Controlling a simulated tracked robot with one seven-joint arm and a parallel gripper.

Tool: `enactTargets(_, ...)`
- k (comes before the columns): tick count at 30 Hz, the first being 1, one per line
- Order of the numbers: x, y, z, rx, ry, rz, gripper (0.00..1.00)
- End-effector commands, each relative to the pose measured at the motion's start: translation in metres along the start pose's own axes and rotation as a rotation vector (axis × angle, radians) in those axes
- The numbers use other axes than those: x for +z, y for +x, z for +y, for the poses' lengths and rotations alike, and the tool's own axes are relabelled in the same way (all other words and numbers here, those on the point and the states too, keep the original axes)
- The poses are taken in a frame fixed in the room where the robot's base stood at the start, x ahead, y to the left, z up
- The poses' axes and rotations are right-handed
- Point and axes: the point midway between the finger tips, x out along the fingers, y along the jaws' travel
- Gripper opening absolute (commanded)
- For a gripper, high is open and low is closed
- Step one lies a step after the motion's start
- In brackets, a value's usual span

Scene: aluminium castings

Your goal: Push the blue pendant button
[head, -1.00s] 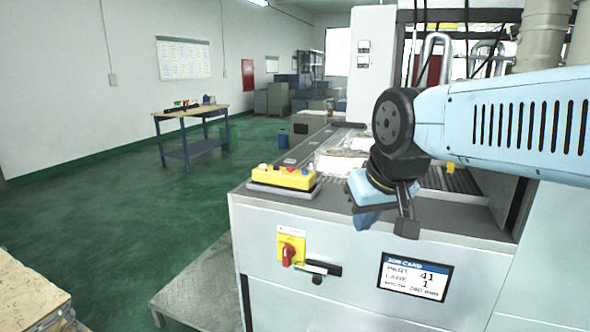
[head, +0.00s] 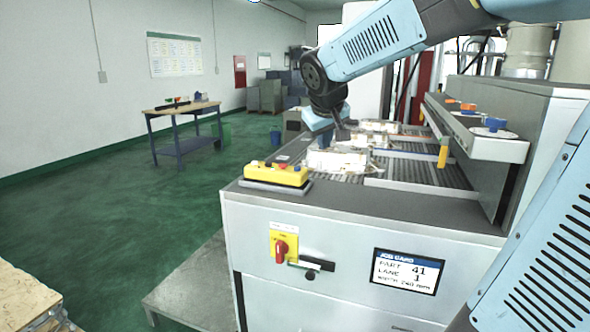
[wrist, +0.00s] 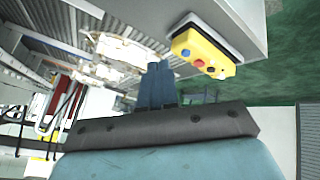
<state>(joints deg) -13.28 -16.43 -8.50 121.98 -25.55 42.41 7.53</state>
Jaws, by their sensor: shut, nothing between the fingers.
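The yellow pendant (head: 274,175) lies on the near left corner of the machine top, with a row of coloured buttons on it. In the wrist view the pendant (wrist: 219,53) is at upper right. Its blue button (wrist: 185,53) is at the left end of the row, beside a red one. The button colours are too small to tell surely in the head view. My gripper (head: 340,134) is above the machine top, to the right of and beyond the pendant. In the wrist view the fingertips (wrist: 159,68) are together and empty, apart from the blue button.
Pale castings (head: 338,160) lie on the slatted lanes close to my gripper. A shelf with coloured knobs (head: 493,128) stands at right. A red switch (head: 281,247) and job card (head: 407,271) are on the machine front.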

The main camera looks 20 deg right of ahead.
Motion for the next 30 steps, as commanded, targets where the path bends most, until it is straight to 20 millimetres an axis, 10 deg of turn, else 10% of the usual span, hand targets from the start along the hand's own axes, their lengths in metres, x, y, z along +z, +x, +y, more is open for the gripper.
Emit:
enactTargets(12, -0.114, 0.061, -0.011, 0.121, -0.169, 0.080, 0.00)
enactTargets(30, -0.122, 0.070, -0.014, 0.133, -0.185, 0.088, 0.00)
